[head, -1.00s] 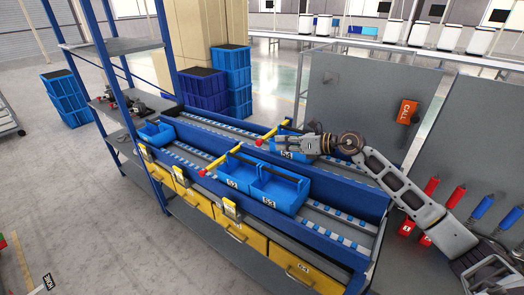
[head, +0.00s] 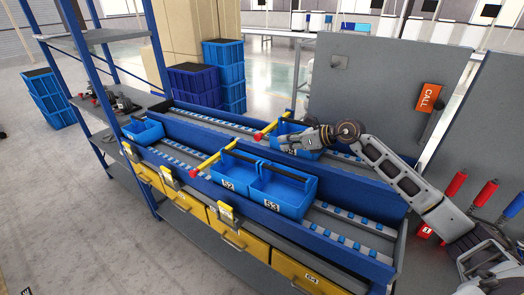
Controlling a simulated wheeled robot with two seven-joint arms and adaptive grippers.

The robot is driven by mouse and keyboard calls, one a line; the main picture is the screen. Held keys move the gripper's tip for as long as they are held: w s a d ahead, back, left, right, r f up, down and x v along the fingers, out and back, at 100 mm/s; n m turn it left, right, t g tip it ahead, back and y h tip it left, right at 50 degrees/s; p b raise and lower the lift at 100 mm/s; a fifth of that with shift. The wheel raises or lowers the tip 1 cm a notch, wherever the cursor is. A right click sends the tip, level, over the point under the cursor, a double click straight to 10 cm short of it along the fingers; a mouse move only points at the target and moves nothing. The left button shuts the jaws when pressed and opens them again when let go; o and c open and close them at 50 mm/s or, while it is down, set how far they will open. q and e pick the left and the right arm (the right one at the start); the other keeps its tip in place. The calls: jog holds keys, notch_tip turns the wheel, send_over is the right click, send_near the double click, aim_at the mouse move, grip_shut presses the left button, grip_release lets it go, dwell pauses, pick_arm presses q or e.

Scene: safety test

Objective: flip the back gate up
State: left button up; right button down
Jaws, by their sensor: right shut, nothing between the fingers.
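The back gate (head: 273,126) is a yellow bar with a red end, set across the rear lane of the blue rack. It slants up to the right in the head view, beside a blue bin (head: 300,150) in that lane. My right gripper (head: 281,142) is shut and empty. Its fingertips appear just right of the red end, in front of the bin; I cannot tell whether they touch the gate. The gripper hides part of the bin. A similar front gate (head: 214,159) crosses the front lane. My left gripper is out of view.
Two blue bins, one labelled 52 (head: 234,172) and one 53 (head: 283,192), sit in the front lane. Another small bin (head: 143,131) is at the left end. Grey panels (head: 385,80) stand behind, with an orange CALL sign (head: 430,97). Yellow drawers (head: 240,241) lie below.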

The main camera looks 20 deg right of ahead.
jog(key=x, duration=0.7)
jog(key=shift+w+d+f, duration=0.2)
jog(key=shift+w+f, duration=0.05)
jog(key=shift+f, duration=0.2)
pick_arm(q)
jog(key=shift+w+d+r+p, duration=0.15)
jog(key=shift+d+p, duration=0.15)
jog(key=shift+p, duration=0.1)
pick_arm(e)
jog(key=shift+x, duration=1.85)
